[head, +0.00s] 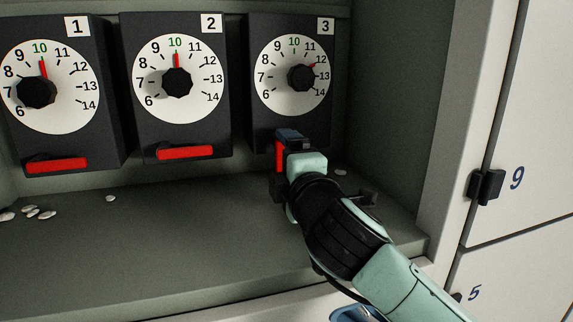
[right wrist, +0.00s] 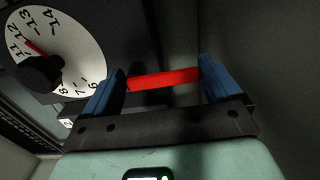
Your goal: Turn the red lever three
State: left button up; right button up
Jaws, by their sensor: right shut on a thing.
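Red lever three (head: 280,156) is under the dial box marked 3 (head: 258,122). Its visible part stands upright in the head view, while the levers under boxes 1 and 2 lie level. My right gripper (head: 287,142) is shut on red lever three and hides part of it. In the right wrist view the red lever (right wrist: 165,79) spans between the two blue fingers of the gripper (right wrist: 160,85). Dial three's red pointer is near 12. My left gripper is not in view.
Red lever one (head: 57,165) and red lever two (head: 185,152) are to the left, with their dial pointers at 10. Small pale pebbles (head: 30,211) lie on the shelf. The cabinet's side wall (head: 400,100) is close on the right. The middle of the shelf is clear.

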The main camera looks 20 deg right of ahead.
jog(key=o, duration=1.2)
jog(key=shift+a+f, duration=0.1)
jog(key=shift+f, duration=0.25)
jog(key=shift+s, duration=0.25)
jog(key=s, duration=0.7)
jog(key=s+b, duration=0.1)
jog(key=s, duration=0.3)
jog(key=shift+s+d+r, duration=0.2)
jog(key=shift+s+d, duration=0.05)
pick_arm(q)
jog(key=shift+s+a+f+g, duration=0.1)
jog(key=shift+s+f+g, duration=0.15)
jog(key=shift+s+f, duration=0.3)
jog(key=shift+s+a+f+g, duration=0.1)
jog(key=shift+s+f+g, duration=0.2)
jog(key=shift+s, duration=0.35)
pick_arm(e)
jog(key=shift+s, duration=0.7)
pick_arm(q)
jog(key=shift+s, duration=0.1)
